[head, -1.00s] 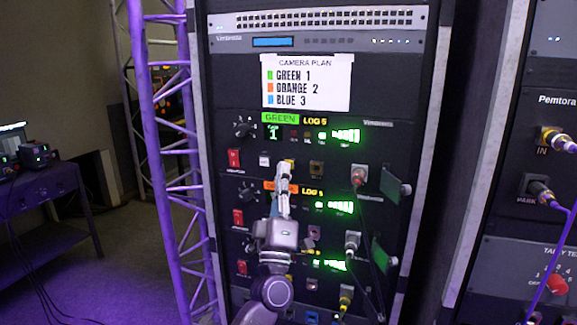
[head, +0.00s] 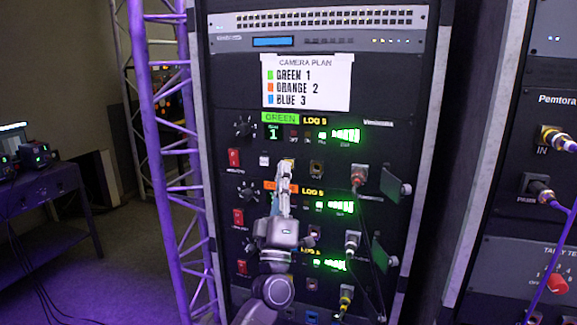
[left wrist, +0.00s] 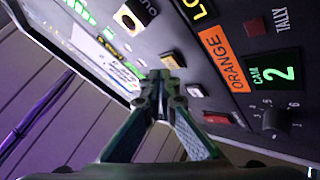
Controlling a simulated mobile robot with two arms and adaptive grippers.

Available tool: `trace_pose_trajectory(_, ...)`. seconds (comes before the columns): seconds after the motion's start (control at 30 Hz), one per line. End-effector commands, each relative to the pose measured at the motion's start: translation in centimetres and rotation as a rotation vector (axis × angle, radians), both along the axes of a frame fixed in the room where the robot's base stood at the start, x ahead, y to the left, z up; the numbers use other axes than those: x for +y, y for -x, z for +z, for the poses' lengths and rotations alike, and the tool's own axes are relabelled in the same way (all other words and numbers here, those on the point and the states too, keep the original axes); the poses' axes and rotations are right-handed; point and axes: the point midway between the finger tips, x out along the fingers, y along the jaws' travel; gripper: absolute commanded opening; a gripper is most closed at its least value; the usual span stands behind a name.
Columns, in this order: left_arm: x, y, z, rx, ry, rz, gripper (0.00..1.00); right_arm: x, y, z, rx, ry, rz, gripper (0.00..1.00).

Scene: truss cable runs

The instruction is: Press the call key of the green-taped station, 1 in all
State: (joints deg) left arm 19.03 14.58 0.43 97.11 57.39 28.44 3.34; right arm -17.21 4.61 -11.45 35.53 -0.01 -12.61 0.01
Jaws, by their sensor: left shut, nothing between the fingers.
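The green-taped station is the upper camera unit in the rack, with green tape (head: 280,118) and a screen showing 1 (head: 273,132). Below the tape are a white key (head: 264,160) and an amber key (head: 288,162), also in the left wrist view as white (left wrist: 195,90) and amber (left wrist: 173,60); their labels are too small to read. My left gripper (head: 284,168) is shut and empty, its tips (left wrist: 157,78) close in front of the panel by the amber key. I cannot tell whether they touch it. My right gripper is not in view.
The orange-taped unit, with orange tape (left wrist: 222,58), sits directly below, partly behind my left arm. A red rocker (head: 234,158) is left of the keys. A plan card (head: 306,82) hangs above.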

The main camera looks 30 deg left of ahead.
Motion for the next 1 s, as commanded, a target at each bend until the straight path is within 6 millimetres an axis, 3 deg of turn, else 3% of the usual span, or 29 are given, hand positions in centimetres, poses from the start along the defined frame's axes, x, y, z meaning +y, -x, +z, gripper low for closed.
trace_pose_trajectory(1.0,0.23,-1.00,-0.01,0.000,0.000,0.000,0.00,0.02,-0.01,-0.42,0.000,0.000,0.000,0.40)
